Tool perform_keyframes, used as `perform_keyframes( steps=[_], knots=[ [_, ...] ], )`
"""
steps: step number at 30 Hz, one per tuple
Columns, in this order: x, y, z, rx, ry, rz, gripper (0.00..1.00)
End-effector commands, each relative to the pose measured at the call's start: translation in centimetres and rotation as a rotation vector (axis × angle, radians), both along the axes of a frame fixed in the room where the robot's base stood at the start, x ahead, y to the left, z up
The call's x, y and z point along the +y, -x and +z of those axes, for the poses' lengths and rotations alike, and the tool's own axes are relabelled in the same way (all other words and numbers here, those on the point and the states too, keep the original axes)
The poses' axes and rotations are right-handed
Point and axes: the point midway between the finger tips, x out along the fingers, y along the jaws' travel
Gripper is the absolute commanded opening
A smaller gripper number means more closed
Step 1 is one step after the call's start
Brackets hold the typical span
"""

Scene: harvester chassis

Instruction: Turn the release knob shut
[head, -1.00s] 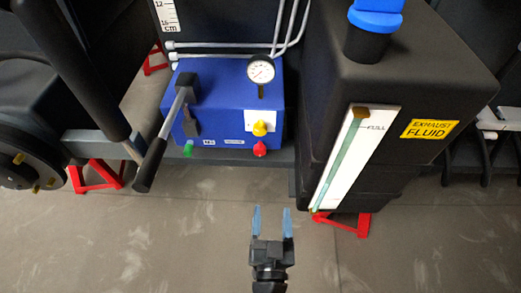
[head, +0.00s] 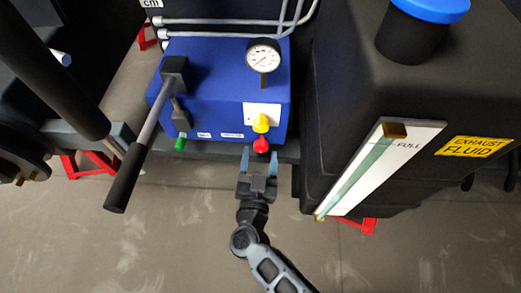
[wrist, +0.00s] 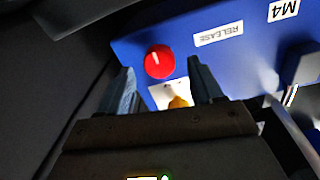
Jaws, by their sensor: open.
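The red knob (head: 261,145) sits low on the front of the blue pump box (head: 215,85). In the wrist view the red knob (wrist: 159,61) has a small pale mark on its face, and the RELEASE label (wrist: 218,34) is beside it. A yellow knob (head: 261,123) on a white plate is just above the red one. My gripper (head: 259,158) is open, its blue fingers pointing at the red knob. In the wrist view the fingertips of my gripper (wrist: 160,70) lie on either side of the knob; whether they touch it, I cannot tell.
A lever with a black handle (head: 125,178) juts out at the left of the box, near a green knob (head: 180,144). A gauge (head: 263,55) stands on top. The black exhaust fluid tank (head: 340,110) is close on the right. Open floor lies in front.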

Motion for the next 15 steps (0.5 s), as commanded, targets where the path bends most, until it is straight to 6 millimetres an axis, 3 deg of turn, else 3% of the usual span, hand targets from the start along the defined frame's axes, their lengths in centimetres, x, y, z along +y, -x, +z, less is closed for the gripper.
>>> perform_keyframes(
  steps=[6, 15],
  knots=[
    [-0.2, -2.2, -0.1, 0.0, 0.0, -0.001, 0.65],
    [-0.2, -2.5, 0.0, 0.001, 0.001, 0.001, 0.65]
  ],
)
